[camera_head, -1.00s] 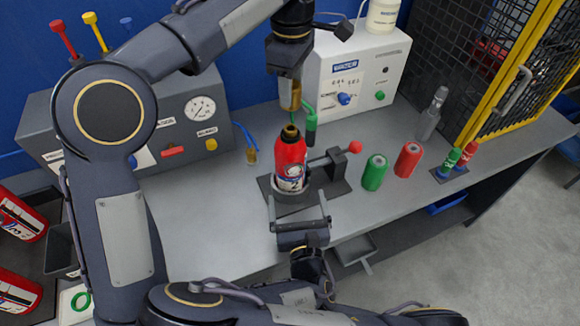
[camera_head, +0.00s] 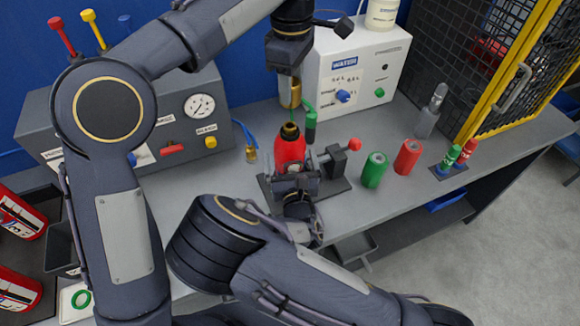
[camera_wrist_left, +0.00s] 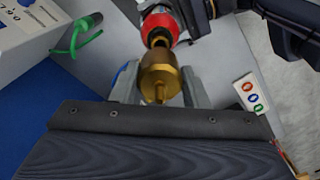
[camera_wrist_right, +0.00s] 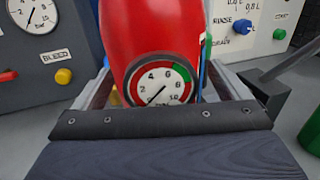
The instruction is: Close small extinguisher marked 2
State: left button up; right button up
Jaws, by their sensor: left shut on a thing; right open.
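A small red extinguisher (camera_head: 289,150) with an open brass neck stands upright in a holder (camera_head: 340,184) on the bench. My left gripper (camera_head: 290,88) is shut on a brass head (camera_head: 289,98) and holds it above the neck. In the left wrist view the brass head (camera_wrist_left: 160,76) lines up close to the red extinguisher (camera_wrist_left: 160,28); I cannot tell if they touch. My right gripper (camera_head: 297,178) is open, with its fingers either side of the extinguisher body. The right wrist view shows the extinguisher's round gauge (camera_wrist_right: 160,84). No number 2 mark is readable.
A green cartridge (camera_head: 374,170) and a red cartridge (camera_head: 408,157) stand right of the holder. A white rinse box (camera_head: 365,75) stands behind, a grey gauge panel (camera_head: 190,135) at left. A grey bottle (camera_head: 428,120) and yellow-framed cage (camera_head: 500,85) are at right.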

jog(key=shift+c, duration=0.5)
jog(key=c, duration=1.4)
pick_arm(q)
jog(key=shift+f, duration=2.5)
jog(key=shift+f, duration=0.9)
jog(key=shift+f, duration=0.5)
